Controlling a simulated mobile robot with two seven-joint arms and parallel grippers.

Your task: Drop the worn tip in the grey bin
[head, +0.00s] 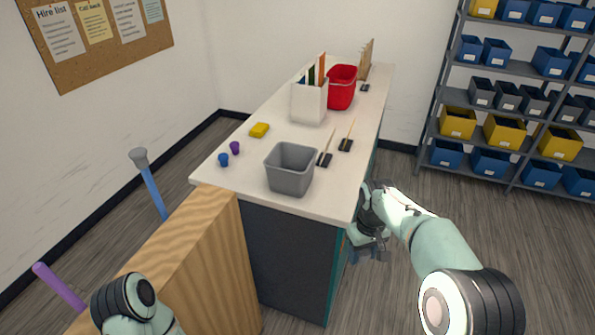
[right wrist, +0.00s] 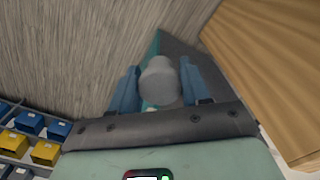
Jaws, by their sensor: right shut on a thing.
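The grey bin (head: 290,170) stands upright near the front of the white counter (head: 275,212), and I see no object in it. My right gripper (head: 368,255) is low beside the counter's right side, outside the bin and below the counter top. In the right wrist view it is shut on a rounded grey tip (right wrist: 158,84), which sits between its blue fingers. The tip is not distinguishable in the head view. My left arm shows at the bottom left; its gripper is out of frame.
A blue cap (head: 223,159), a purple cap (head: 235,147), a yellow sponge (head: 259,130), brushes (head: 325,155), a white holder (head: 309,103) and a red basket (head: 342,88) are on the counter. A wooden panel (head: 190,260) stands in front. Shelves (head: 510,110) stand at right.

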